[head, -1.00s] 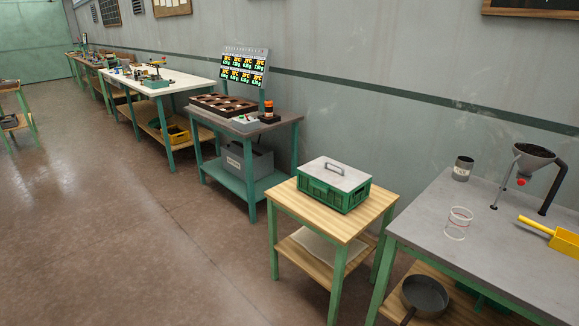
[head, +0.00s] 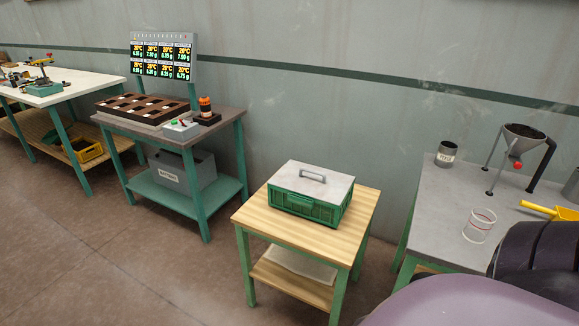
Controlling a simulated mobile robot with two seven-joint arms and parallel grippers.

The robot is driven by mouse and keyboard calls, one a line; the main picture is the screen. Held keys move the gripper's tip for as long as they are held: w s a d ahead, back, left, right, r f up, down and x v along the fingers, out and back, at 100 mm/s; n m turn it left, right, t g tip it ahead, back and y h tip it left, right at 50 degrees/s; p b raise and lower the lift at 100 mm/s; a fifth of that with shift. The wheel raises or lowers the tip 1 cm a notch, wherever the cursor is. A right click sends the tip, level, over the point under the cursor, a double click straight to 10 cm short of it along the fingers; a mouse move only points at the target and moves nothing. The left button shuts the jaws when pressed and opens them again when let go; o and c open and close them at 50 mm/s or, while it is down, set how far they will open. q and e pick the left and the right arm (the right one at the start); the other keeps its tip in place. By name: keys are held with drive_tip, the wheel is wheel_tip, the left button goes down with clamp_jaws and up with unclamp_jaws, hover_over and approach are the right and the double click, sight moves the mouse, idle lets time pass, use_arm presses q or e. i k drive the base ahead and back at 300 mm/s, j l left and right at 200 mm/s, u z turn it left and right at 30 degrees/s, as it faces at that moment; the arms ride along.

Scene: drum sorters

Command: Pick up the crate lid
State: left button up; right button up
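The crate lid (head: 331,184) is a flat light-grey panel with a dark grey handle (head: 312,175) on top. It lies on the green crate (head: 300,206), covering its top. The crate stands on a small wooden-topped table (head: 265,218) with green legs. A dark and purple-grey rounded shape at the lower right looks like part of my own arm. Neither gripper shows, and nothing is touching the lid.
On the right, a grey-topped table (head: 440,215) holds a clear cup (head: 480,225), a grey canister (head: 446,154), a funnel on a stand (head: 522,138) and a yellow scoop (head: 550,211). On the left, a bench holds a brown tray (head: 150,108) below a display (head: 161,60). Floor in front is clear.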

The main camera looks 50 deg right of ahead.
sight(331, 186)
drive_tip(key=i+z, duration=0.1)
drive_tip(key=i, duration=1.2)
drive_tip(key=i+j+z, duration=0.15)
drive_tip(key=i+z, duration=0.25)
drive_tip(key=i+j+z, duration=0.3)
drive_tip(key=i+z, duration=0.15)
drive_tip(key=i+j+z, duration=0.1)
drive_tip(key=z, duration=0.25)
drive_tip(key=i+j+z, duration=0.15)
drive_tip(key=z, duration=0.25)
drive_tip(key=i+j+z, duration=0.35)
drive_tip(key=k+l, duration=0.1)
